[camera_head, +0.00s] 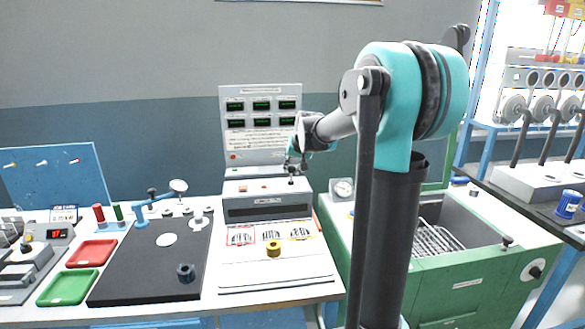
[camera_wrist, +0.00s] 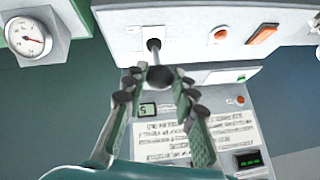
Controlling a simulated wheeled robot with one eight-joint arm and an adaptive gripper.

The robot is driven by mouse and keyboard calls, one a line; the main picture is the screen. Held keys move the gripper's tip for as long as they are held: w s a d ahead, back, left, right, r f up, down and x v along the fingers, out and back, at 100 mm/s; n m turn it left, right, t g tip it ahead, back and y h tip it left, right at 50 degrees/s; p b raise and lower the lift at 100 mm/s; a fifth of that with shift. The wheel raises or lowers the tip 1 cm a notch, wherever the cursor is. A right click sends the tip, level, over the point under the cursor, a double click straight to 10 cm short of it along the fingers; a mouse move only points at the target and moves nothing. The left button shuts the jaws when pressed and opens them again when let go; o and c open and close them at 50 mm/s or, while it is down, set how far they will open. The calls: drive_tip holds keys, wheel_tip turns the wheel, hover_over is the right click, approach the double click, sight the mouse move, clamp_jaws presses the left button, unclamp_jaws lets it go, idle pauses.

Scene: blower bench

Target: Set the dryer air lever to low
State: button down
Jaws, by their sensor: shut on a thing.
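The dryer air lever is a thin stem with a dark ball knob (camera_wrist: 158,76) on the white top of the dryer unit (camera_wrist: 185,30). In the head view the lever (camera_head: 291,171) stands at the right of the unit's top. My gripper (camera_wrist: 160,82) has its fingers on both sides of the knob and is shut on it. In the head view my gripper (camera_head: 297,158) is small and partly hidden by my wrist. I cannot read any lever marking.
A display panel (camera_head: 262,138) stands behind the unit. A red button and an orange switch (camera_wrist: 263,35) sit near the lever. A gauge (camera_head: 342,189) stands to the right on the green machine.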

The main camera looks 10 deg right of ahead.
drive_tip(key=shift+s+f, duration=0.15)
drive_tip(key=shift+s, duration=0.05)
drive_tip(key=c, duration=1.2)
unclamp_jaws()
drive_tip(key=v, duration=1.2)
